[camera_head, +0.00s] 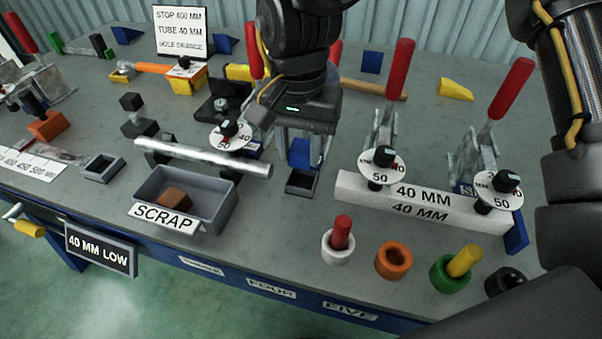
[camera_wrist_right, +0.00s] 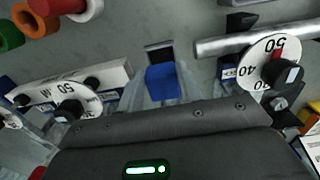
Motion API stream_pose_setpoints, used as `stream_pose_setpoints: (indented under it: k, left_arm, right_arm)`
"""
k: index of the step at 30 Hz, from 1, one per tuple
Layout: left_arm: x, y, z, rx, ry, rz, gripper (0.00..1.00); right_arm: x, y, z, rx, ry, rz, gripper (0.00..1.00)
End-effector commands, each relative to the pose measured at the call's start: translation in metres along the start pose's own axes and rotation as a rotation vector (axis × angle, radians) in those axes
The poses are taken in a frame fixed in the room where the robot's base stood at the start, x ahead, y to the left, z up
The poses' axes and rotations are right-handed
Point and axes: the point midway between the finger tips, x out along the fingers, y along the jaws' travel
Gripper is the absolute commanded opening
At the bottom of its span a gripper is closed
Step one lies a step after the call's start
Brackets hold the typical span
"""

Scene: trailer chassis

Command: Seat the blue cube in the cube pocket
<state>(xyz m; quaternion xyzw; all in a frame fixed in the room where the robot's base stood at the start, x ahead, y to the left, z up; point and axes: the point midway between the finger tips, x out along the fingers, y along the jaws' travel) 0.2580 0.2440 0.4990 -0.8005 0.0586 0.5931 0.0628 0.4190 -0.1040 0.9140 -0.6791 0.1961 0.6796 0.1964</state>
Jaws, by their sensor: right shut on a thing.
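My right gripper (camera_head: 299,150) comes down from the top of the head view, shut on the blue cube (camera_head: 300,156). In the right wrist view the cube (camera_wrist_right: 163,82) shows between the two pale fingers. A small square pocket with a dark opening and grey rim (camera_head: 302,193) lies just below the cube in the head view. It also shows in the right wrist view (camera_wrist_right: 158,46), right beside the cube. The cube appears above or at the near edge of this pocket; the exact gap cannot be told. My left gripper is not in view.
Left of the pocket stand a grey SCRAP bin (camera_head: 222,214) with a brown block and a silver tube (camera_head: 205,158). Another square pocket (camera_head: 101,169) lies further left. Right are red-handled clamps (camera_head: 400,67), a white bar (camera_head: 430,206) and several coloured rings (camera_head: 393,261).

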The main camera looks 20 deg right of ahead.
Motion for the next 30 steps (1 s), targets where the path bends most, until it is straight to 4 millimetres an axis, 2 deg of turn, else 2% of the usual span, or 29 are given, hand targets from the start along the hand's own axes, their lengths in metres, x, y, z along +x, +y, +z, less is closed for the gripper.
stream_pose_setpoints:
  k: [1, 3, 11, 18, 30]
  left_arm:
    - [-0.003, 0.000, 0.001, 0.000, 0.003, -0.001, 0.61]
    - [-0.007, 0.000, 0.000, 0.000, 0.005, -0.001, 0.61]
    - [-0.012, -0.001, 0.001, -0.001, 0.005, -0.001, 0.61]
    - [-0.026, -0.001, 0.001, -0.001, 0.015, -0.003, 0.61]
    - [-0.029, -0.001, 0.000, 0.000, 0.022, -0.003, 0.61]
  right_arm:
    - [0.010, 0.001, 0.000, -0.001, 0.001, 0.001, 0.09]
    - [0.017, 0.000, 0.000, 0.001, 0.000, 0.001, 0.09]
    - [0.025, 0.000, 0.000, 0.001, 0.001, 0.000, 0.09]
    - [0.056, 0.001, 0.000, 0.002, 0.000, 0.000, 0.09]
    - [0.061, 0.001, 0.000, 0.002, 0.000, -0.001, 0.09]
